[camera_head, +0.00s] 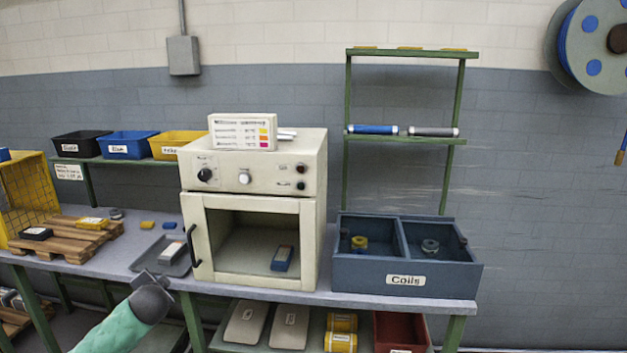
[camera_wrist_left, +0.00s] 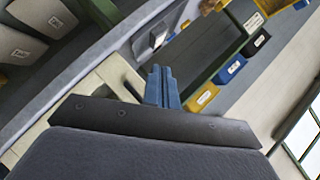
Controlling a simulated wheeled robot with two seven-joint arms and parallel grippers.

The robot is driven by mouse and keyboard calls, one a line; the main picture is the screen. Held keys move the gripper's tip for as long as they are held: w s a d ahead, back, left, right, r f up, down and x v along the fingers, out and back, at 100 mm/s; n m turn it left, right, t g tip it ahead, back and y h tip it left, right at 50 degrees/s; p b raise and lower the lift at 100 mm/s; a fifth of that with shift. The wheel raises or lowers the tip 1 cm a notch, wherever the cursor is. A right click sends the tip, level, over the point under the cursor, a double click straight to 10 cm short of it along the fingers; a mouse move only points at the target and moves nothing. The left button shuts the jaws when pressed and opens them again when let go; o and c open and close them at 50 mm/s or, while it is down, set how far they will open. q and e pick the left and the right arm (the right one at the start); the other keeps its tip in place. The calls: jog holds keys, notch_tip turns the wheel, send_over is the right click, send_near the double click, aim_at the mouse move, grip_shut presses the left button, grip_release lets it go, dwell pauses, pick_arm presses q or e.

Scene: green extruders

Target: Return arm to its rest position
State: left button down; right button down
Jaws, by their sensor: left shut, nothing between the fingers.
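My left arm comes in at the bottom left of the head view, with a green sleeve and a dark wrist. My left gripper (camera_head: 152,279) is in front of the bench edge, left of the cream oven (camera_head: 254,170) and below its dark handle. In the left wrist view its two blue-grey fingers (camera_wrist_left: 161,88) are together with nothing between them. My right gripper is not in view.
The bench (camera_head: 125,262) edge runs close to my left gripper. A grey tray (camera_head: 163,257) holding a light block sits left of the oven. A blue Coils crate (camera_head: 405,279) stands right. Wooden pallets (camera_head: 65,240) lie left. A shelf with parts is below the bench.

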pick_arm(q)
jog(key=s+d+f+n+g+h, duration=0.1)
jog(key=s+d+f+g+h, duration=0.1)
jog(key=s+d+f, duration=0.6)
jog(key=s+d+f+n+g+h, duration=0.1)
jog(key=s+d+f+g, duration=0.1)
jog(key=s+d, duration=0.75)
jog(key=s+d+f+n+g+h, duration=0.15)
jog(key=s+d+f, duration=0.35)
jog(key=s, duration=0.8)
jog(key=s+d+f+g+h, duration=0.1)
jog(key=s+d+f, duration=0.1)
jog(key=s, duration=0.4)
jog(key=s+d+f+n+g, duration=0.1)
jog(key=s+d+f+g, duration=0.1)
jog(key=s+f, duration=0.2)
jog(key=s+d+f+g+h, duration=0.1)
jog(key=s+d+f+g, duration=0.1)
jog(key=s, duration=0.7)
jog(key=shift+s+f+h, duration=0.15)
jog(key=shift+f+h, duration=0.2)
jog(key=shift+f, duration=0.55)
